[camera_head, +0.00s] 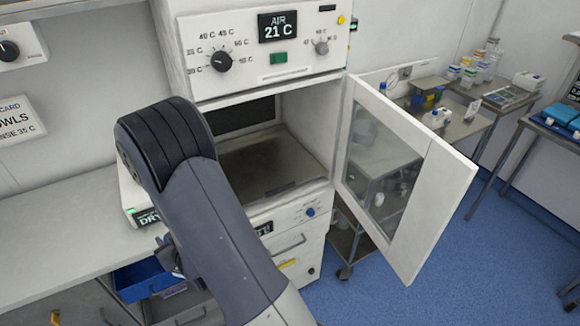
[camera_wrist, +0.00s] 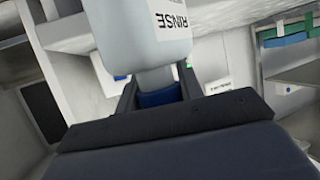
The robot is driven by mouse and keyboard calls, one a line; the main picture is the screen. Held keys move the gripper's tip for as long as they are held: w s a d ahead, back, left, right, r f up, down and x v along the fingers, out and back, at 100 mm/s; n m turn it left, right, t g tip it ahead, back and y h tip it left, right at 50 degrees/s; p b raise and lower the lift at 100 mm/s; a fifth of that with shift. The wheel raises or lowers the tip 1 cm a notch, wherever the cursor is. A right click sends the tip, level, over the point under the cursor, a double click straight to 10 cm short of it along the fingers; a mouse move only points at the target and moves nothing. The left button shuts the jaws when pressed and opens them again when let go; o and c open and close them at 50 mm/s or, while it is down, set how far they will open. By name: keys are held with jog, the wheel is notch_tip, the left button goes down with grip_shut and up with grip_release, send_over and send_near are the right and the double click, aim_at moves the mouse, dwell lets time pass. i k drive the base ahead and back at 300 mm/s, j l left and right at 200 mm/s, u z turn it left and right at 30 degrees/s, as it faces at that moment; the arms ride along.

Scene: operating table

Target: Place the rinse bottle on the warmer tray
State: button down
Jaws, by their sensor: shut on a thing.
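The rinse bottle (camera_wrist: 130,25) is pale, with a white RINSE label, and fills the upper middle of the wrist view. My gripper (camera_wrist: 156,84) is shut on its narrow neck, with a finger on each side and a blue part of the bottle between them. The bottle's far end is cut off by the picture edge.
The cabinet door (camera_head: 410,180) stands open to the right, with a glass pane. A control panel (camera_head: 262,52) reading AIR 21 C is above the opening. A pale counter (camera_head: 70,225) lies left, with a blue bin (camera_head: 140,280) below. Loaded side tables stand at the right.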

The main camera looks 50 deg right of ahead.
aim_at(261, 165)
jog(key=j+z, duration=0.15)
jog(key=z, duration=0.3)
jog(key=i+j+z, duration=0.1)
jog(key=z, duration=0.35)
jog(key=j, duration=0.1)
